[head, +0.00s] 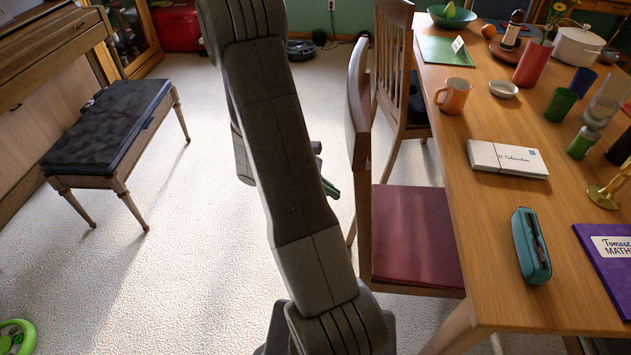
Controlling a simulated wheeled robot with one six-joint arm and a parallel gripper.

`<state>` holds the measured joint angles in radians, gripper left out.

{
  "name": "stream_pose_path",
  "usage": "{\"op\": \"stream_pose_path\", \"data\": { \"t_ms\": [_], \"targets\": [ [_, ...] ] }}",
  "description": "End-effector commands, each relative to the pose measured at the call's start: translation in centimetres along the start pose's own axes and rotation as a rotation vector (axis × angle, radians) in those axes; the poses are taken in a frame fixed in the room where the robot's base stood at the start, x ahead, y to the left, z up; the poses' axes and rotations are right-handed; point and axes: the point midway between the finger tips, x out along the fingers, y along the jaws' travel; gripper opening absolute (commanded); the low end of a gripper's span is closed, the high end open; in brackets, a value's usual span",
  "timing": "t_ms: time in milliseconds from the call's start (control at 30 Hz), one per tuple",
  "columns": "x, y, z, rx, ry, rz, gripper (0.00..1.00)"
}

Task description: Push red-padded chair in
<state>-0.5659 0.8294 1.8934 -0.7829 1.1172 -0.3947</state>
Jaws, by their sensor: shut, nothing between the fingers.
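The red-padded chair (415,238) stands at the left long side of the wooden table (463,215). Its wooden back is on the left, upright, and the right part of its red seat runs to the table's edge. My gripper (328,186) shows only in part behind my arm, as a dark body with a green finger. It is shut and empty, just left of the chair's back. I cannot tell whether it touches the chair.
A second wooden chair (393,60) stands farther back at the table. A black-padded bench (108,125) stands left. Carpet between is clear.

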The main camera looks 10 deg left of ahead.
Motion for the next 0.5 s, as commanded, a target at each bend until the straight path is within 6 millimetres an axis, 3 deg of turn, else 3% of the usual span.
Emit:
{"op": "stream_pose_path", "data": {
  "t_ms": [200,500],
  "targets": [
    [1.7,0.0,2.3,0.004,0.001,0.000,0.00],
    [2.1,0.0,2.9,0.002,0.000,0.001,0.00]
  ]
}}
